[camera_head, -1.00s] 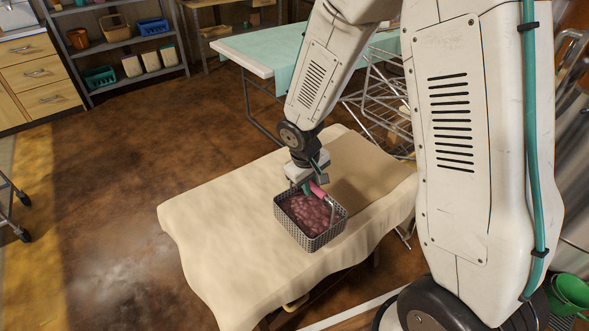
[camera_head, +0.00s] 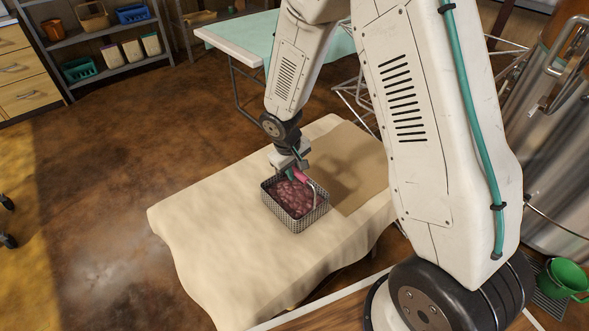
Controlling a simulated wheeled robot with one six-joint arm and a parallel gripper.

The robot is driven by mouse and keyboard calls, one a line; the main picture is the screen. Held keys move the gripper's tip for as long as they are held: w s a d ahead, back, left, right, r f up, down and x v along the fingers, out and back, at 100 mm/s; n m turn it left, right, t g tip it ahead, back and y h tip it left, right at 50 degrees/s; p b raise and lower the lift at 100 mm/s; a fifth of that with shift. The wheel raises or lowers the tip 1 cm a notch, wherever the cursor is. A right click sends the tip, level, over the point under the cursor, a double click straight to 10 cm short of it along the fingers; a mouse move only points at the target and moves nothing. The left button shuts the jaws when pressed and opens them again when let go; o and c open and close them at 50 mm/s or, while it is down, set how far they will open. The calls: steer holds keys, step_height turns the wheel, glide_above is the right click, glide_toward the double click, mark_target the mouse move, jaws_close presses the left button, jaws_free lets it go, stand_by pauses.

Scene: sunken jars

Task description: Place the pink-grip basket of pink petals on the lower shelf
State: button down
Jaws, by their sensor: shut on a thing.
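The basket (camera_head: 297,222) is a grey mesh box filled with pink petals (camera_head: 291,199). Its handle has a pink grip (camera_head: 302,176). My gripper (camera_head: 293,172) points down at the handle and is shut on the pink grip. The basket is upright over the cream cloth-covered table (camera_head: 210,230); I cannot tell whether it touches the cloth or hangs just above it. The grey shelf unit (camera_head: 109,67) stands at the back left. Its lower shelf holds a teal basket (camera_head: 79,69) and several small pale containers (camera_head: 131,52).
A blue basket (camera_head: 132,13), a tan basket (camera_head: 93,17) and an orange pot (camera_head: 53,30) are on the shelf above. A table with a teal cloth (camera_head: 262,40) stands at the back. Drawers (camera_head: 22,95) are far left. Brown floor (camera_head: 110,140) lies clear between.

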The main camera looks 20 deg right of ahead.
steer(key=shift+f, duration=0.1)
steer(key=c, duration=1.3)
jaws_free()
